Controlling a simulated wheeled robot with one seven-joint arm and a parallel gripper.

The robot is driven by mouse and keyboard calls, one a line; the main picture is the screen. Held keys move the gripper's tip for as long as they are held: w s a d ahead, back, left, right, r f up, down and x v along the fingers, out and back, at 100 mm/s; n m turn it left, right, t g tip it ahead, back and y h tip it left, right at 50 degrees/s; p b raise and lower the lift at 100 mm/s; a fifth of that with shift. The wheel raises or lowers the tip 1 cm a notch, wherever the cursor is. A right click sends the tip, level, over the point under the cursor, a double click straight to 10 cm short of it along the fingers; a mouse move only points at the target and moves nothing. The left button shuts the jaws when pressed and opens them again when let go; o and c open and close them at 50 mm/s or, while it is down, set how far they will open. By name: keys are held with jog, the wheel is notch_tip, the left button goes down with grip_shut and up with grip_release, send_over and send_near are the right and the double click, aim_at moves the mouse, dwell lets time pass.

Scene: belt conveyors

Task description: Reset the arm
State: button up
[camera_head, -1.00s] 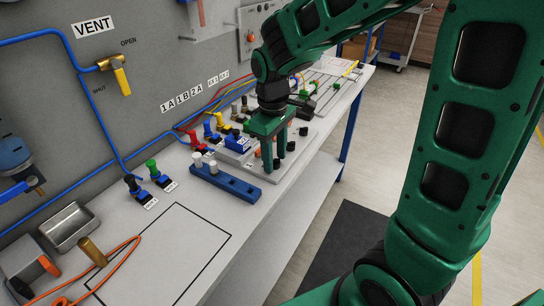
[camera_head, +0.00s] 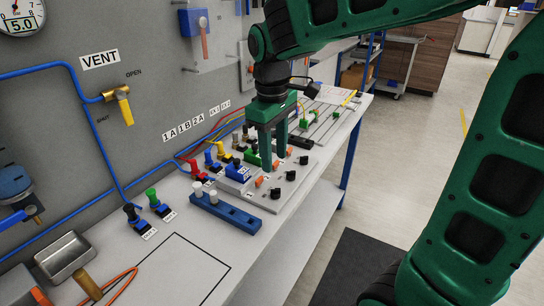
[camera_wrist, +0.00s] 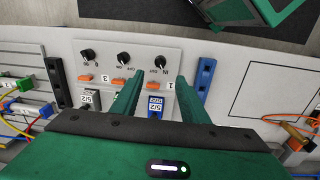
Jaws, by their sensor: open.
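My gripper (camera_head: 276,160) is open and points down over the bench, above a light control panel (camera_head: 258,196) with black knobs and orange switches. In the wrist view, the two green fingers of my gripper (camera_wrist: 158,78) stand apart with nothing between them but the panel surface behind. The panel (camera_wrist: 140,48) shows there with its black knobs on the far side. The fingers look clear of the panel, though the exact gap is hard to tell. They hide part of the panel's switches and connectors.
A blue rail (camera_head: 236,213) with white pegs lies left of the panel. Coloured plugs and cables stand behind it along the wall. The outlined bench area is bare; open floor lies right.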

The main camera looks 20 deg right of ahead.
jog(key=s+d+f+m, duration=0.3)
jog(key=s+d+m, duration=0.3)
jog(key=s, duration=0.5)
jog(key=s+d+f+m, duration=0.3)
jog(key=s+d+m, duration=0.4)
jog(key=s+d, duration=0.4)
jog(key=shift+s+d+f+y, duration=0.2)
jog(key=shift+s+d+y, duration=0.1)
jog(key=shift+y, duration=0.1)
jog(key=shift+w+f+g, duration=0.25)
jog(key=shift+w+g, duration=0.05)
jog(key=shift+w, duration=0.35)
